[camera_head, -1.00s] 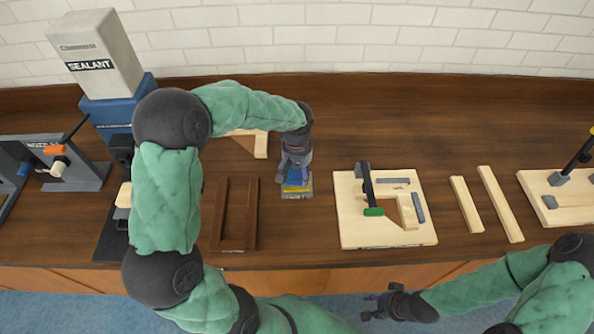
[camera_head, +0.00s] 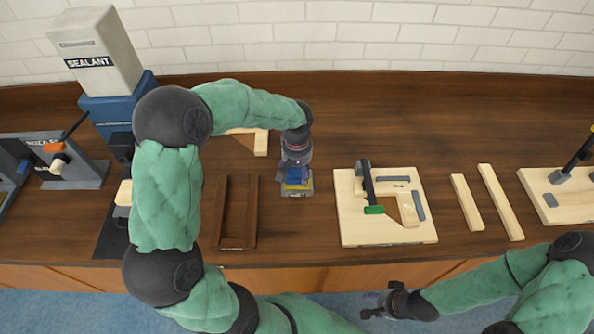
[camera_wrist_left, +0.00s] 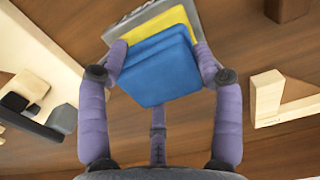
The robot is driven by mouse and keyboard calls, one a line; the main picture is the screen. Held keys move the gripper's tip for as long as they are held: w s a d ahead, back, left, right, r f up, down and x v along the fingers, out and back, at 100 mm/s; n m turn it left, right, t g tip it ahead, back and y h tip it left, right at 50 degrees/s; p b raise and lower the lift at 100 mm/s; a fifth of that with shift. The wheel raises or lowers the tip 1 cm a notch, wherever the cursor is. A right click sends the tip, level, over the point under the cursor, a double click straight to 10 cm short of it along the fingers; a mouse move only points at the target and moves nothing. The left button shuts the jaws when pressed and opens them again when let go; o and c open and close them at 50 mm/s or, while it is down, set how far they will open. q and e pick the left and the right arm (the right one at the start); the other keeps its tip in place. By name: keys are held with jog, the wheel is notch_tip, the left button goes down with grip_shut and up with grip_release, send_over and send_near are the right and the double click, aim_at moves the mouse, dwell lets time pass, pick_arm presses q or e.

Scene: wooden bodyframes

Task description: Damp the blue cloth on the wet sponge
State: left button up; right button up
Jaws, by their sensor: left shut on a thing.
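The blue cloth (camera_wrist_left: 158,72) is a folded blue pad held between the fingers of my left gripper (camera_head: 296,178). In the left wrist view the fingers of my left gripper (camera_wrist_left: 162,68) are on both sides of it. The yellow sponge (camera_wrist_left: 148,48) lies just beyond and under the cloth, on a grey tray (camera_wrist_left: 152,22). The cloth overlaps the sponge; whether they touch I cannot tell for sure. In the head view the tray (camera_head: 298,193) shows below my left gripper, which hides most of the cloth. My right gripper (camera_head: 376,306) is empty, low in front of the bench.
A dark wooden frame (camera_head: 252,212) lies left of the tray. A pale board with a clamp (camera_head: 350,228) lies to its right, then two loose pale strips (camera_head: 500,202). A sealant box (camera_head: 98,52) stands at the back left.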

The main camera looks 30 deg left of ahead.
aim_at(297, 172)
pick_arm(q)
jog(key=shift+f+b, duration=0.35)
jog(key=shift+f, duration=0.15)
dwell(1.2)
jog(key=shift+r, duration=0.15)
jog(key=shift+r+p, duration=2.45)
jog(key=shift+r, duration=1)
jog(key=shift+f, duration=0.1)
